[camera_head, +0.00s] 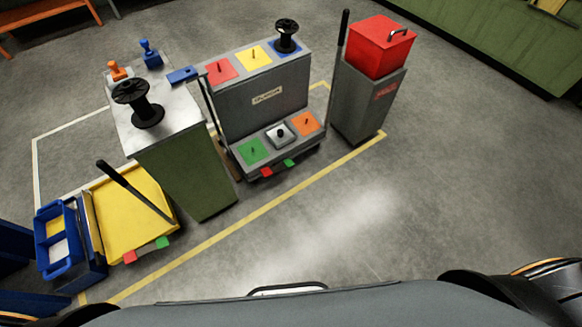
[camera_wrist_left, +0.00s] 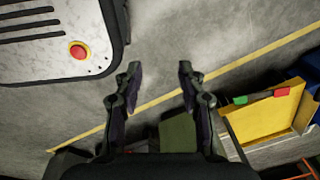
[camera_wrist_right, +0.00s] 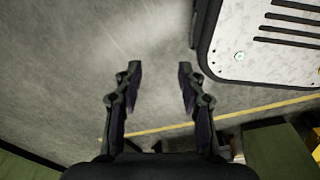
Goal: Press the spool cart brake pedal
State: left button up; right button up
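A grey spool cart (camera_head: 262,101) with coloured pads and pegs stands in the middle of the head view. At its front foot are a red pedal (camera_head: 266,171) and a green pedal (camera_head: 289,163). A low yellow cart (camera_head: 125,212) at the left also has a red pedal (camera_head: 130,257) and a green pedal (camera_head: 162,242). The left wrist view shows the yellow cart's red pedal (camera_wrist_left: 281,92) and green pedal (camera_wrist_left: 240,100). My left gripper (camera_wrist_left: 160,75) is open and empty, apart from the pedals. My right gripper (camera_wrist_right: 160,75) is open and empty above bare floor.
A green cabinet (camera_head: 190,175) bearing a black spool (camera_head: 138,103) stands between the carts. A grey stand (camera_head: 365,105) with a red box (camera_head: 377,47) is right of the spool cart. A blue bin (camera_head: 58,240) is at the left. The floor (camera_head: 350,225) in front is clear.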

aim_at(267, 172)
jog(key=i+z, duration=0.15)
jog(key=i, duration=0.95)
jog(key=l, duration=0.1)
